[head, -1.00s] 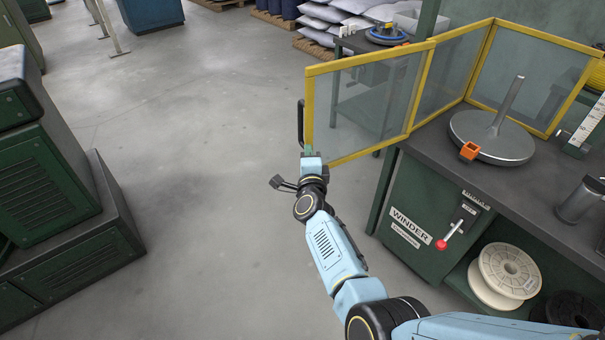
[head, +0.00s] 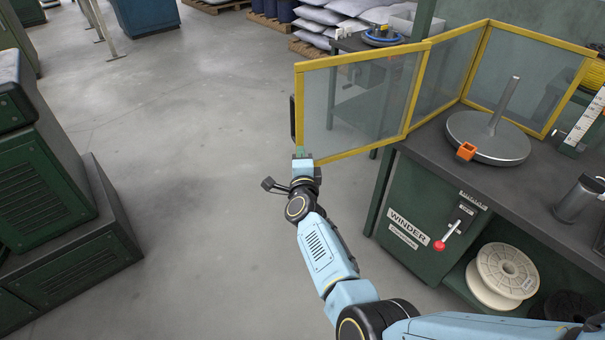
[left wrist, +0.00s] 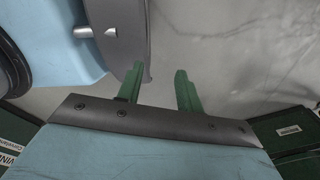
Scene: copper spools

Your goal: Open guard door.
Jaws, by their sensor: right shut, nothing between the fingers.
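The guard door (head: 352,109) is a clear panel in a yellow frame. It stands swung out to the left of the bench, away from the winder's front. Its black upright handle (head: 292,118) is on the free left edge. My right gripper (head: 300,152) is shut with nothing between its fingers, at the lower end of the handle by the door's edge. Whether it touches the door, I cannot tell. My left gripper (left wrist: 158,90) shows in the left wrist view, its green fingers apart and empty over grey floor.
The winder bench (head: 450,190) stands at the right, with a grey turntable (head: 490,145) and an orange block (head: 466,151) on it. A red-knobbed lever (head: 440,246) and white spool (head: 500,275) are below. Green cabinets (head: 50,200) stand left. The floor between is clear.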

